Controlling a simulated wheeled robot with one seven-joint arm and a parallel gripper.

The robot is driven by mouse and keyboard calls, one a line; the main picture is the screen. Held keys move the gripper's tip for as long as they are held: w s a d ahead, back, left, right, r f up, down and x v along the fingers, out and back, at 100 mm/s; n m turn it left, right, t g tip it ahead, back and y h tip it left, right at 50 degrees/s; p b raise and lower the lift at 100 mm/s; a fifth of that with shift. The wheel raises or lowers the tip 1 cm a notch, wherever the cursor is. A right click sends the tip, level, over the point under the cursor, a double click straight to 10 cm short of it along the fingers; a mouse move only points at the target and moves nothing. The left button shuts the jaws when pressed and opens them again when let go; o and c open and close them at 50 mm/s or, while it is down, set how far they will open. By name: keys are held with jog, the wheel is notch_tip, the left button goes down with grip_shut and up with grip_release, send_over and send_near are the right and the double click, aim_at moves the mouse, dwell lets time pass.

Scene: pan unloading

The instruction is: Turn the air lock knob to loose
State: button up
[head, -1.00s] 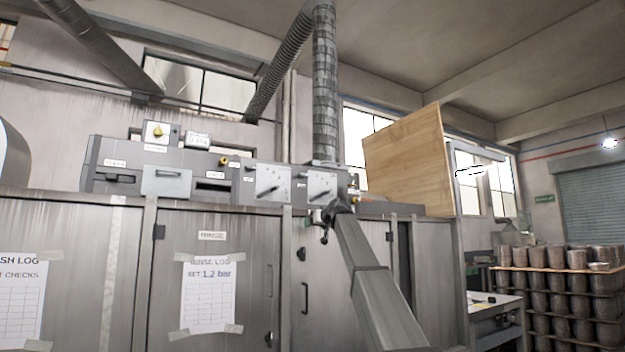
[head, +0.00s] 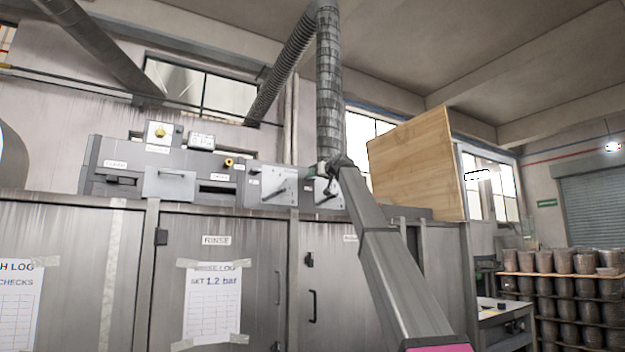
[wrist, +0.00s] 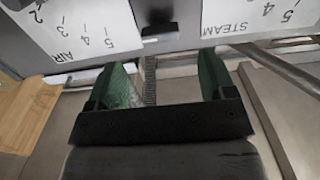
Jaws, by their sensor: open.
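My gripper (wrist: 165,82) is open, with green-lined fingers and nothing visible between them. In the head view my gripper (head: 328,186) is small and dark, in front of the right dial. The AIR dial plate (wrist: 75,30) shows upside down at the upper left of the wrist view, and the STEAM dial plate (wrist: 255,14) at the upper right. A dark block (wrist: 157,14) lies between them, beyond my fingers. In the head view the AIR plate (head: 322,201) is partly hidden by my gripper. I cannot make out a knob marked as the air lock.
The STEAM dial (head: 272,186) is just left of my gripper. Brass knobs (head: 160,131) and (head: 229,162) sit further left on the machine. A wooden board (head: 412,165) stands close on the right. Cabinet doors (head: 335,290) are below.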

jog(key=x, duration=0.6)
jog(key=shift+w+a, duration=0.25)
jog(key=shift+w, duration=0.05)
jog(key=c, duration=0.9)
